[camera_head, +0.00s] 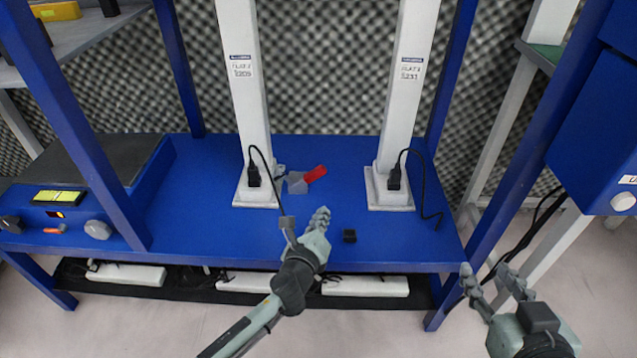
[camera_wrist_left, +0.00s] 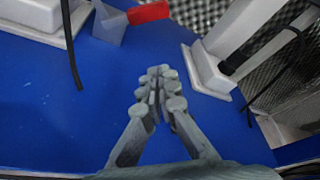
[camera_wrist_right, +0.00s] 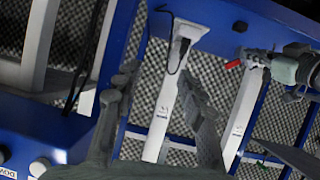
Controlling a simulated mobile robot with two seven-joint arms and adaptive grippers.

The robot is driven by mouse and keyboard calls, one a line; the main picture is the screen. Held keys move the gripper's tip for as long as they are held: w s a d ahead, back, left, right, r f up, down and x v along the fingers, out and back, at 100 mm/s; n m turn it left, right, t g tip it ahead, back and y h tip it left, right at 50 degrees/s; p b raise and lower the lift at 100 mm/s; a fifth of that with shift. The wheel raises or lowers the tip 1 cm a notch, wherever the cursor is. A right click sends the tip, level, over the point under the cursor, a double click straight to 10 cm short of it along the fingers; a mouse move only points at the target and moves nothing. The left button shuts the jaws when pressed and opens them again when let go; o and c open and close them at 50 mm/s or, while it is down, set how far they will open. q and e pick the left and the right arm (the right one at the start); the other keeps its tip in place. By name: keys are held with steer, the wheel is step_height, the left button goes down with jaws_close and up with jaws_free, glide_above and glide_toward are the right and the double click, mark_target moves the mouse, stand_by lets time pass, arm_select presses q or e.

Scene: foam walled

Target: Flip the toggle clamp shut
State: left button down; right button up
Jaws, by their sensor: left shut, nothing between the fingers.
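The toggle clamp sits on the blue bench between the two white posts. Its red handle (camera_head: 315,174) points up and to the right, beside a grey block (camera_head: 296,183). In the left wrist view the red handle (camera_wrist_left: 148,13) and grey block (camera_wrist_left: 109,22) are at the top edge, beyond the fingertips. My left gripper (camera_head: 320,216) is shut and empty, over the bench in front of the clamp; its fingers (camera_wrist_left: 160,80) meet in its own wrist view. My right gripper (camera_head: 487,280) is open and empty, off the bench's right front corner. The red handle (camera_wrist_right: 233,64) also shows in the right wrist view.
Two white posts (camera_head: 246,110) (camera_head: 403,100) stand on the blue bench (camera_head: 200,205), each with a black plug and cable. A small black block (camera_head: 349,236) lies near the front edge. Blue frame uprights flank the bench. A blue box (camera_head: 590,140) hangs at right.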

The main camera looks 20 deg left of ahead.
mark_target(309, 178)
arm_select(q)
steer(key=shift+w+f, duration=0.15)
steer(key=shift+w, duration=0.3)
steer(key=b+x, duration=0.2)
steer(key=x, duration=0.6)
steer(key=shift+w+a, duration=0.1)
steer(key=shift+w, duration=0.25)
steer(key=shift+w+a, duration=0.15)
steer(key=shift+w, duration=0.05)
arm_select(e)
steer(key=w+a+r+t+y, duration=0.1)
steer(key=a+r+t+y, duration=0.3)
steer(key=r, duration=0.5)
arm_select(q)
steer(key=a+r, duration=0.1)
steer(key=a+r+p, duration=0.1)
steer(key=shift+s+r+p, duration=0.3)
steer(key=shift+s+r, duration=0.05)
steer(key=shift+a+r, duration=0.1)
arm_select(e)
steer(key=d+f+g+h, duration=0.3)
steer(key=f, duration=0.4)
steer(key=shift+s+f, duration=0.25)
steer(key=shift+f, duration=0.1)
arm_select(q)
steer(key=shift+s+r, duration=0.1)
arm_select(e)
steer(key=shift+r, duration=0.15)
